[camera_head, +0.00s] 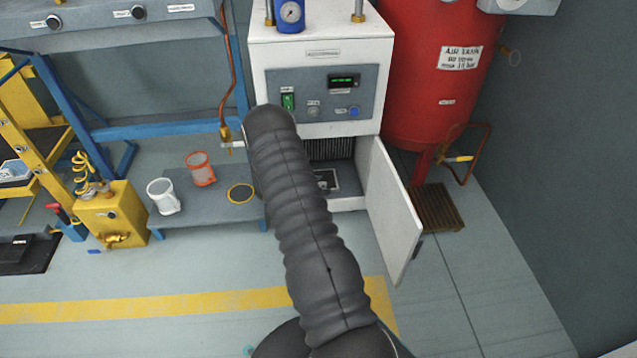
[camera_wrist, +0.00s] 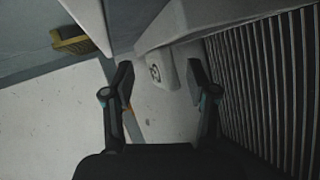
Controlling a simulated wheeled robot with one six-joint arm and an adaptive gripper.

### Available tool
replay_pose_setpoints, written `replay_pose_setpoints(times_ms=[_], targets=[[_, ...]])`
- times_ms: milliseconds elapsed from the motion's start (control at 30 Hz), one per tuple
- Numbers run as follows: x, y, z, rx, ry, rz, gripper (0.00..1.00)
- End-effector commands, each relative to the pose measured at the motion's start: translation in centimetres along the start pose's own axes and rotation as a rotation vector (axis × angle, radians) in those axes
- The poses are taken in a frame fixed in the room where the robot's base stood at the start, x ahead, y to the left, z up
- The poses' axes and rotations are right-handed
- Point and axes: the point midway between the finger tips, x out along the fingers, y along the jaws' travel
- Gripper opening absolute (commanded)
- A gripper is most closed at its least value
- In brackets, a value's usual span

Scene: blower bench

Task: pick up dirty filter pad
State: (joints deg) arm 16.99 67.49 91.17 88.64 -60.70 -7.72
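I cannot tell for certain which thing is the dirty filter pad. Inside the open lower bay of the white machine (camera_head: 318,50), a dark ribbed panel (camera_head: 330,148) stands at the back, and a pale-framed dark piece (camera_head: 328,181) lies on the floor of the bay. My gripper (camera_wrist: 160,78) is open, with nothing visibly held between its fingers. In the wrist view, the ribbed panel (camera_wrist: 272,85) is close on the right, and a pale block with a dark round mark (camera_wrist: 157,73) shows beyond the fingertips. In the head view my arm hides the gripper.
The machine's door (camera_head: 392,212) hangs open to the right. A low grey bench (camera_head: 215,218) on the left holds a white cup (camera_head: 163,197), a red-rimmed container (camera_head: 201,169) and a yellow-rimmed dark disc (camera_head: 240,193). A red tank (camera_head: 430,70) stands right. The floor in front is clear.

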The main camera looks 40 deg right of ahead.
Motion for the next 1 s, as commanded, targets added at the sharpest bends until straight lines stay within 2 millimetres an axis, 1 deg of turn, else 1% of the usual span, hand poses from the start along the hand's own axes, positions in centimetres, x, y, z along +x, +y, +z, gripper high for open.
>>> replay_pose_setpoints(times_ms=[33,67,100,167,200,233,700,867,1000], targets=[[0.0,0.0,0.0,0.0,0.0,0.0,0.45],[0.0,0.0,0.0,0.0,0.0,0.0,0.38],[0.0,0.0,0.0,0.0,0.0,0.0,0.28],[0.0,0.0,0.0,0.0,0.0,0.0,0.13],[0.0,0.0,0.0,0.0,0.0,0.0,0.03],[0.0,0.0,0.0,0.0,0.0,0.0,0.0],[-0.2,0.0,-0.3,0.0,0.0,0.0,0.0],[-0.9,0.0,-1.4,0.002,0.001,0.0,0.0],[-1.8,-0.6,-3.2,0.004,0.001,-0.001,0.0]])
